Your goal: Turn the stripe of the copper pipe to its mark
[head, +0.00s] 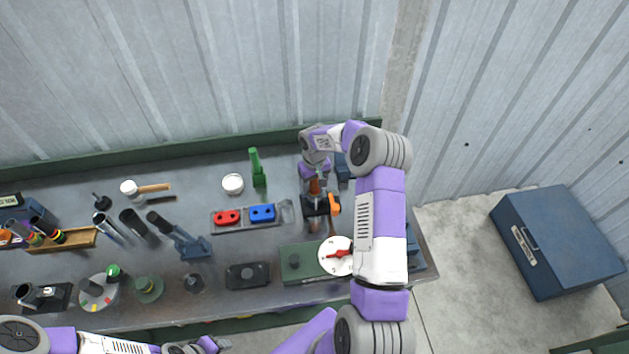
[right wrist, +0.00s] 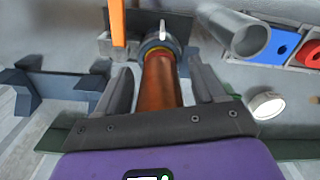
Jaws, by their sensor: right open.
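The copper pipe (head: 314,188) stands in a dark holder (head: 320,206) toward the right of the bench. In the right wrist view, the copper pipe (right wrist: 159,82) runs away from me to a grey collar with a yellowish band. A small white pointer (right wrist: 162,30) shows at the collar. I cannot make out a stripe on the pipe. My right gripper (right wrist: 160,72) is open, with one finger on each side of the pipe and visible gaps between. In the head view my right gripper (head: 316,176) is at the pipe. My left gripper (head: 200,346) is at the bottom edge; its jaws are unclear.
An orange part (head: 334,204) stands close beside the pipe. A tray with red (head: 227,217) and blue (head: 262,213) blocks lies to its left. A green bottle (head: 257,168) stands behind. A dial (head: 336,256) is in front. The left half of the bench is crowded.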

